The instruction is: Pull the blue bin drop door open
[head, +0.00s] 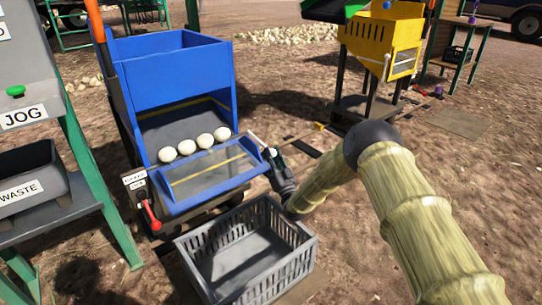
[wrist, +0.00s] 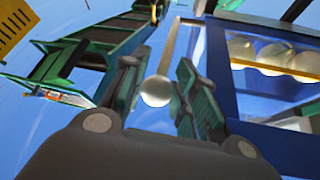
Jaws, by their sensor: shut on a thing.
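The blue bin (head: 172,78) stands left of centre in the head view. Its drop door (head: 210,174), a blue frame with a clear panel, slopes outward at the front. Several pale onions (head: 185,147) lie along the door's upper edge; some also show behind the blue frame in the wrist view (wrist: 272,54). A pale rod with a ball end (wrist: 157,92) is at the door's right side. My gripper (head: 274,158) is at that side, shut on this handle, with the ball between its fingers in the wrist view. The exact finger contact is unclear.
A grey slatted crate (head: 208,278) stands on the ground below the door. A red-handled lever (head: 150,212) is at the bin's lower left. A waste bin (head: 62,205) on a green frame stands at left. A yellow bin (head: 372,35) stands at the back right.

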